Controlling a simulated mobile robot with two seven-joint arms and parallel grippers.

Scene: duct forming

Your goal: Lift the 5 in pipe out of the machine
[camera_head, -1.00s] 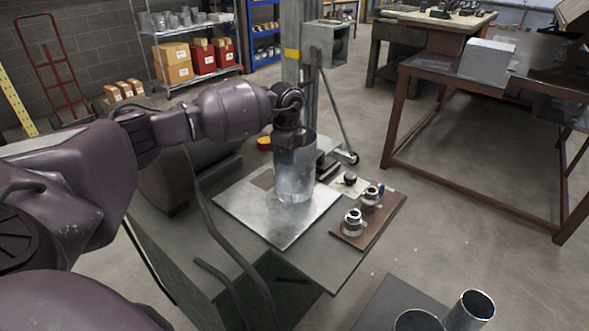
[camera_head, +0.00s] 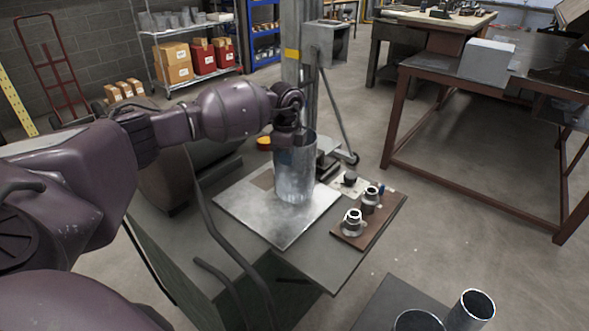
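The pipe (camera_head: 295,176) is a shiny grey metal cylinder. It stands upright on a bright metal plate (camera_head: 262,215) on the machine's table. My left gripper (camera_head: 289,140) comes in from the left and points down at the pipe's top rim. Its fingers are hidden at the rim, so I cannot tell whether they are open or shut on the wall. My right gripper is not in view.
A brown board with two metal fittings (camera_head: 353,222) lies at the table's right edge. A grey post (camera_head: 292,60) rises behind the pipe. Two open pipes (camera_head: 471,309) stand at the bottom right. A red-brown framed table (camera_head: 400,110) is at the right, with clear floor in front.

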